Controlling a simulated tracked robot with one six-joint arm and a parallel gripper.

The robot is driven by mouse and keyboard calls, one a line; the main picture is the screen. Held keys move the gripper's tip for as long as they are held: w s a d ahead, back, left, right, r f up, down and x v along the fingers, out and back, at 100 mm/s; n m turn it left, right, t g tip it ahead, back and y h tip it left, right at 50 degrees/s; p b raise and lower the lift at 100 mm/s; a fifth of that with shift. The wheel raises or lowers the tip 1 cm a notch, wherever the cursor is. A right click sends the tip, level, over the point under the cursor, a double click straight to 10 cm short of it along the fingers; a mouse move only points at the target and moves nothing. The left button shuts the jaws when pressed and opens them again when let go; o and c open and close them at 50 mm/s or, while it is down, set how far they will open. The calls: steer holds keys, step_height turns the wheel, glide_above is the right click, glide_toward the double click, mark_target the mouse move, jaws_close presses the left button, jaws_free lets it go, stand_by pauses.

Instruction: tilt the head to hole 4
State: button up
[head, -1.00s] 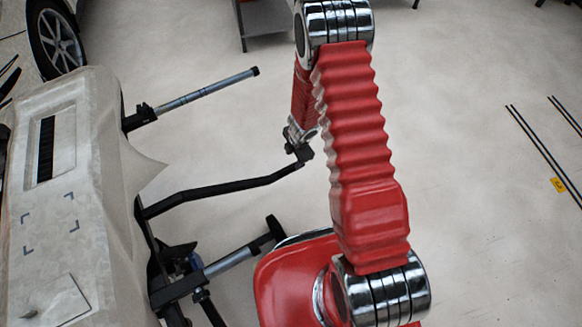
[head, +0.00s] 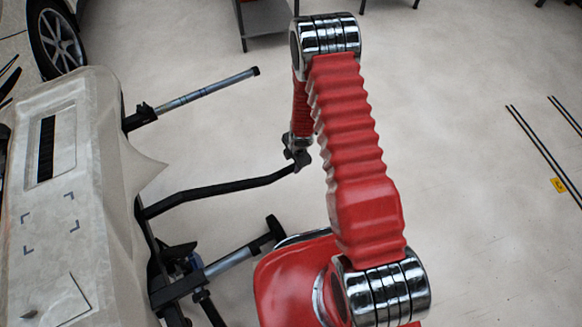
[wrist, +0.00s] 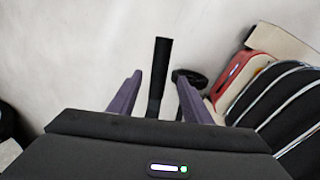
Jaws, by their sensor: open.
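A large pale bumper-like panel (head: 95,190) is tilted on a dark stand head (head: 180,285) at the left of the head view. A bent black lever (head: 215,190) runs from the stand to the right, its far end at my gripper (head: 298,155). In the wrist view my gripper (wrist: 160,78) is open, with two purple fingers. An upright black bar (wrist: 160,65), seemingly the lever's end, shows between them with gaps on both sides. Contact with the fingers is not visible. Hole numbers are not readable in either view.
A grey rod (head: 205,92) sticks out from the stand above the lever, and another grey tube (head: 235,262) lies below it. A car wheel (head: 57,42) is at the top left. A grey shelf (head: 265,18) stands at the back. The floor to the right is mostly clear.

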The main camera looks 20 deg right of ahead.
mark_target(291, 168)
steer(key=shift+w+a+f, duration=0.1)
steer(key=shift+w+f, duration=0.1)
steer(key=shift+f, duration=0.8)
steer(key=shift+w+f, duration=0.2)
steer(key=shift+f, duration=0.85)
steer(key=shift+w+a+f, duration=0.1)
steer(key=shift+w+f, duration=0.1)
steer(key=shift+f, duration=0.8)
steer(key=shift+c, duration=0.3)
jaws_close()
